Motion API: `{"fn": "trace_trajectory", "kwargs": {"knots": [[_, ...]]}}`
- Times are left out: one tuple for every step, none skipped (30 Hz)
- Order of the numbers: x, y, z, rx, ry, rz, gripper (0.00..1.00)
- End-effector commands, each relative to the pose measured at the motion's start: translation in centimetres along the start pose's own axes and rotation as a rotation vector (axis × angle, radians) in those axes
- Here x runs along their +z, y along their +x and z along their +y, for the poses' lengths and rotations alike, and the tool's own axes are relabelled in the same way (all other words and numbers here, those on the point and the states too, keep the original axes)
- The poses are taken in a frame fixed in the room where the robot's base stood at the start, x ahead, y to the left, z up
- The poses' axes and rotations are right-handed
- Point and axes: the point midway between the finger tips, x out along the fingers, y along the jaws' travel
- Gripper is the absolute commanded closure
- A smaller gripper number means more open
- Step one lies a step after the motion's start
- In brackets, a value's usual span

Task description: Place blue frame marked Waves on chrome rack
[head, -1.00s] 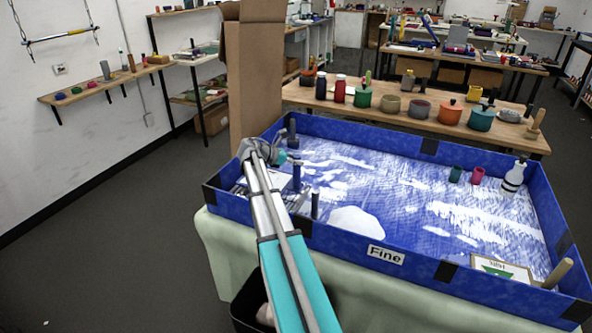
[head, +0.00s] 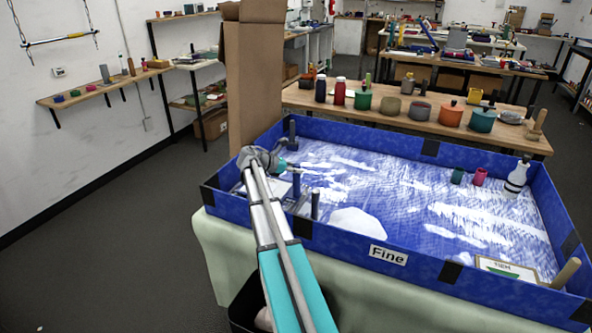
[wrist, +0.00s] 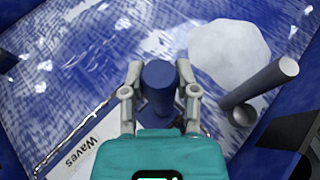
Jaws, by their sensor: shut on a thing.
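My gripper (wrist: 160,73) is shut on an upright blue post (wrist: 158,92), one finger on each side. A white label reading Waves (wrist: 82,150) lies below left of the post in the wrist view. I cannot tell whether the post is fixed to the labelled frame, whose edges are mostly hidden by my gripper. A shiny metal strip (wrist: 75,138) runs along the label; I cannot tell if it is part of the chrome rack. In the head view, my gripper (head: 289,168) is over the left end of the blue tray, by the blue post (head: 296,184).
The blue tray (head: 388,256) marked Fine has raised walls. A dark post (head: 314,205) stands right of my gripper, near a white patch (head: 357,222). A tall cardboard piece (head: 254,75) stands behind the tray's left corner. A white bottle (head: 515,177) stands at the right.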

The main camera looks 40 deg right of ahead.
Motion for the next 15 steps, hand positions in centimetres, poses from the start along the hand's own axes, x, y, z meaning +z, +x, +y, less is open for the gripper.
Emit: {"fn": "trace_trajectory", "kwargs": {"knots": [[-0.14, 0.05, 0.0, 0.0, 0.0, 0.0, 0.59], [-0.08, 0.02, 0.01, 0.0, 0.0, 0.0, 0.53], [-0.07, 0.01, 0.01, 0.0, 0.0, 0.0, 0.46], [-0.07, 0.01, 0.01, 0.0, 0.0, 0.0, 0.4], [-0.08, 0.01, 0.01, 0.0, 0.0, 0.0, 0.35], [-0.08, 0.01, 0.01, 0.0, 0.0, 0.0, 0.27], [-0.08, 0.0, 0.01, 0.0, 0.0, 0.0, 0.26], [-0.08, 0.0, 0.01, 0.0, 0.0, 0.0, 0.26], [-0.08, 0.0, 0.01, 0.0, 0.0, 0.0, 0.26], [-0.08, 0.0, 0.01, 0.0, 0.0, 0.0, 0.26], [-0.08, 0.0, 0.01, 0.0, 0.0, 0.0, 0.26], [-0.08, 0.0, 0.01, 0.0, 0.0, 0.0, 0.26], [-0.08, 0.0, 0.01, 0.0, 0.0, 0.0, 0.26], [-0.08, -0.01, 0.01, 0.0, 0.0, 0.0, 0.26], [-0.08, -0.01, 0.01, 0.0, 0.0, 0.0, 0.26]]}}
